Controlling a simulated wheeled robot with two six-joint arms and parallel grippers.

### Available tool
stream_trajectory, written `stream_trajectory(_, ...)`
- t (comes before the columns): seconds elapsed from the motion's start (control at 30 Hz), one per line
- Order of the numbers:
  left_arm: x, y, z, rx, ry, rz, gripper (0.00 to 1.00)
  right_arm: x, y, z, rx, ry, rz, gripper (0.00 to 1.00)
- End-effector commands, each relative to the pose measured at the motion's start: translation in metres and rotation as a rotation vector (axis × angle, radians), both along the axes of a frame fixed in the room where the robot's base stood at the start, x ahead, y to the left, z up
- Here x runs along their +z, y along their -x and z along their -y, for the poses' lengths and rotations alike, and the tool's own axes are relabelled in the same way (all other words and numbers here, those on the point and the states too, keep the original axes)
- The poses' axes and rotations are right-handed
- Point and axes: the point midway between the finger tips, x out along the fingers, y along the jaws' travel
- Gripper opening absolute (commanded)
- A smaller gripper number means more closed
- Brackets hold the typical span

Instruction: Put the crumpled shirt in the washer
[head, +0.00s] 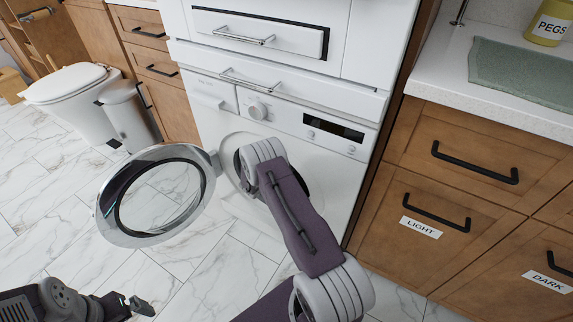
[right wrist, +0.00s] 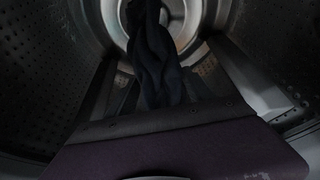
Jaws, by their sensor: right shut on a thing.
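The white washer (head: 345,168) stands in the middle of the head view, with its round glass door (head: 155,195) swung open to the left. My right arm reaches into its opening, so the right gripper is hidden in the head view. In the right wrist view my right gripper (right wrist: 157,78) is inside the perforated metal drum (right wrist: 55,75). It is shut on the dark crumpled shirt (right wrist: 152,60), which hangs between the fingers toward the drum's back. My left gripper (head: 138,303) is low at the left of the head view, empty and away from the washer; its jaw gap is unclear.
Wooden drawers labelled LIGHT (head: 420,228) and DARK (head: 548,282) stand right of the washer. A white toilet (head: 75,95) and a bin (head: 128,112) are at the left. The marble floor (head: 60,225) around the open door is clear.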

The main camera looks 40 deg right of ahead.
Motion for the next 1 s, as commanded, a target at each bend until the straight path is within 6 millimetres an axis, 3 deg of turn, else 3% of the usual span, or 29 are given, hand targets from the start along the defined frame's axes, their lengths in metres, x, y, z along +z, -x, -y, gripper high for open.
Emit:
stream_trajectory(0.17, 0.000, 0.000, 0.000, 0.000, 0.000, 0.000, 1.00, 0.001, 0.000, 0.000, 0.000, 0.001, 0.000, 0.07)
stream_trajectory(0.2, 0.000, 0.000, 0.000, 0.000, 0.000, 0.000, 1.00, 0.001, 0.000, 0.000, 0.000, 0.001, 0.000, 0.66)
stream_trajectory(0.27, 0.000, 0.000, 0.000, 0.000, 0.000, 0.000, 1.00, 0.001, 0.000, 0.000, 0.000, 0.001, 0.001, 0.83)
stream_trajectory(0.3, 0.000, 0.000, 0.000, 0.000, 0.000, 0.000, 1.00, 0.001, 0.000, 0.000, 0.000, 0.001, 0.001, 0.86)
stream_trajectory(0.67, 0.007, 0.000, 0.000, 0.000, 0.000, 0.000, 1.00, 0.004, 0.001, -0.004, 0.001, 0.000, -0.001, 0.86)
stream_trajectory(0.77, 0.019, 0.000, 0.000, 0.000, 0.000, 0.000, 1.00, 0.009, 0.005, -0.015, 0.004, -0.001, -0.002, 0.86)
stream_trajectory(1.0, 0.039, 0.000, 0.000, 0.000, 0.000, 0.000, 1.00, 0.009, 0.026, -0.066, 0.005, 0.000, -0.003, 0.86)
